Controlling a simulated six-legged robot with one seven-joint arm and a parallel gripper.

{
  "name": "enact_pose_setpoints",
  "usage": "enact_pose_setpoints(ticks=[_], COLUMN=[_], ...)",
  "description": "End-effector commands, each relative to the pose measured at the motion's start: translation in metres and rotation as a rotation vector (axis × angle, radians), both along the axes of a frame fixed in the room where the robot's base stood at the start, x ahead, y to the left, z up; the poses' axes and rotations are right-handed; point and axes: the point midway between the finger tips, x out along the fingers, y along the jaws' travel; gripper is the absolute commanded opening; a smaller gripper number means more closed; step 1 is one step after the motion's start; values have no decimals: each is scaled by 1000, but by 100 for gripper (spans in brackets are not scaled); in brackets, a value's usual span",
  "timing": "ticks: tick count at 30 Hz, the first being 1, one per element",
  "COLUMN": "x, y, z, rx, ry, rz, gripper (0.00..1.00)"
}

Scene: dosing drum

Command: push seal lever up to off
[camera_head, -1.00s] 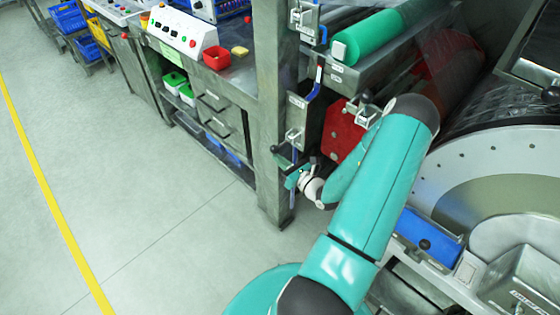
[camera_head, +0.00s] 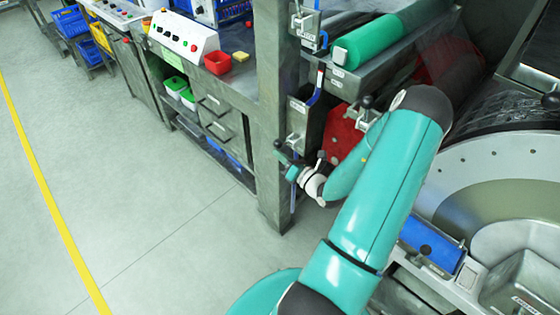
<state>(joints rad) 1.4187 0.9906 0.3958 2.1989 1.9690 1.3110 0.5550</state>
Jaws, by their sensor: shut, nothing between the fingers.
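A blue lever (camera_head: 317,86) with a pale tip is mounted on the machine's front, right of the grey post. Below it is a metal bracket (camera_head: 294,142) with a thin blue bar (camera_head: 293,198) hanging down behind my gripper. The labels are too small to read, so I cannot tell which of the two is the seal lever. My gripper (camera_head: 283,155) is shut and empty, close in front of the lower bracket. Whether it touches the bar or bracket is not clear. The teal gripper body hides part of the bar.
The grey post (camera_head: 271,120) stands just left of my gripper. A red part (camera_head: 343,130) and a green roller (camera_head: 375,38) lie to the right. A bench with a red bin (camera_head: 217,63) is at the left. The floor (camera_head: 150,225) in front is clear.

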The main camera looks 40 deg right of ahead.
Motion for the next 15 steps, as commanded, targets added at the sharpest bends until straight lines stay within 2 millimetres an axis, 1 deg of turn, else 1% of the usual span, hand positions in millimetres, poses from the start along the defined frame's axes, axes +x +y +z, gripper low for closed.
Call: enact_pose_setpoints(ticks=[1, 4, 15], x=[0, 0, 0], y=[-3, -5, -22], z=[6, 15, 40], rx=[39, 134, 472], ry=[-1, 1, 12], rz=[-2, -1, -2], gripper=[0, 0, 0])
